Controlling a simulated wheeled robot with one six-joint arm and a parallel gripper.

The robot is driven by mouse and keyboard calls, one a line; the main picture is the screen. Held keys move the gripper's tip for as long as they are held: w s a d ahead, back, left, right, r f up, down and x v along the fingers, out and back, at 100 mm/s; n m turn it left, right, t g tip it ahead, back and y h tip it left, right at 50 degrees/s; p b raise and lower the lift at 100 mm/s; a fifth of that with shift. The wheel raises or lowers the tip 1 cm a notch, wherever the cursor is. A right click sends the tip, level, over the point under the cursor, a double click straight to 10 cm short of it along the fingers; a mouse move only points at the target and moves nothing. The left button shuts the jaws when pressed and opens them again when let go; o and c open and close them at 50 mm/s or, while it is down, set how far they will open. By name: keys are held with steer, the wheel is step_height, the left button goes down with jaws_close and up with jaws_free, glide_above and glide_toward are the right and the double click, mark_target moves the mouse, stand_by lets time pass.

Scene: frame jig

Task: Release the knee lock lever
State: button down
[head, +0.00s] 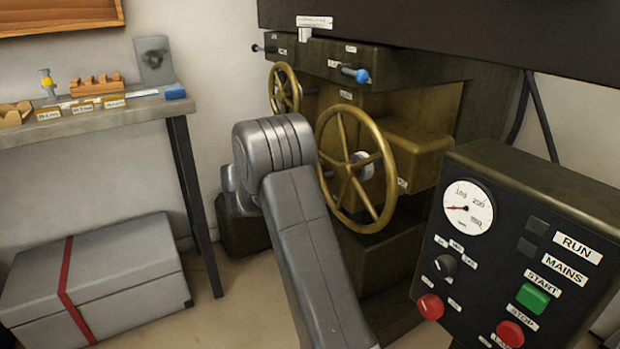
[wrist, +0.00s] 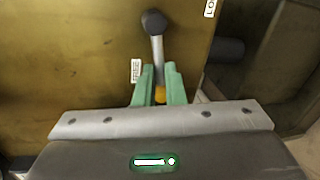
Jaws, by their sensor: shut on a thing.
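In the wrist view, a lever (wrist: 156,48) with a grey shaft and a dark round knob stands out against a brass-coloured panel (wrist: 70,60). My gripper (wrist: 159,78) has green fingers, one on each side of the lower shaft, and is shut on the lever. The knob sticks out beyond the fingertips. A small orange part (wrist: 160,94) shows between the fingers. In the head view my own arm hides the gripper and the lever.
The machine has two brass handwheels (head: 388,170) close to my arm. A control box (head: 465,270) with buttons and a gauge stands at the right. A bench (head: 80,122) and a grey case (head: 120,265) are at the left. A dark cylinder (wrist: 226,50) lies right of the lever.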

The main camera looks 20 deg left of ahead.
stand_by(0.4)
steer(key=c, duration=1.5)
jaws_free()
steer(key=p+v, duration=0.4)
steer(key=v, duration=0.9)
steer(key=shift+s, duration=0.3)
steer(key=shift+a, duration=0.15)
steer(key=b+x, duration=0.4)
steer(key=x, duration=0.9)
steer(key=shift+w+d, duration=0.2)
steer(key=shift+w, duration=0.1)
